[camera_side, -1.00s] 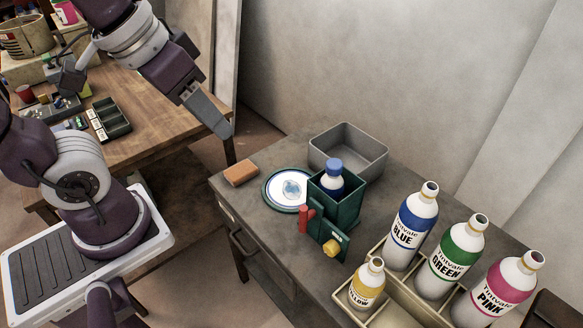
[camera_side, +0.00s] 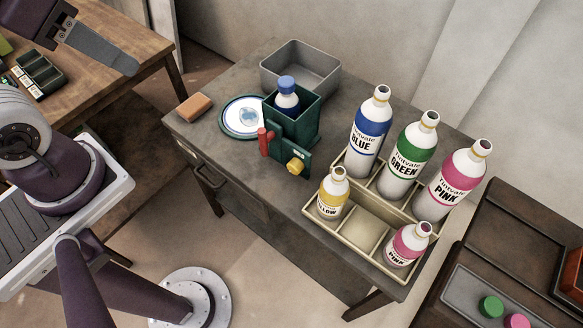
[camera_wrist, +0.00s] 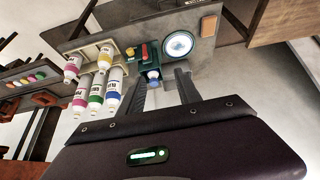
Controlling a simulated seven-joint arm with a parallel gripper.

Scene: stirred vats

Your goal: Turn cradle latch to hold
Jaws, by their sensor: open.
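A green cradle box (camera_side: 306,120) stands on the grey bench in the side view, holding a blue-capped bottle (camera_side: 287,95). A red handle (camera_side: 265,141) sticks up at its left front, and a yellow knob (camera_side: 295,167) sits on a green plate at its front. I cannot tell which of the two is the latch. The wrist view shows the red handle (camera_wrist: 143,51), yellow knob (camera_wrist: 130,54) and blue cap (camera_wrist: 153,74) upside down, beyond the fingers. My gripper (camera_side: 130,65) is open and empty, up left of the bench; its fingers also show in the wrist view (camera_wrist: 163,90).
Left of the cradle are a white round dish (camera_side: 241,117) and an orange block (camera_side: 194,107); a grey bin (camera_side: 322,72) is behind. A cream rack (camera_side: 345,237) with several labelled bottles stands to the right. Bare bench lies in front of the block and dish.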

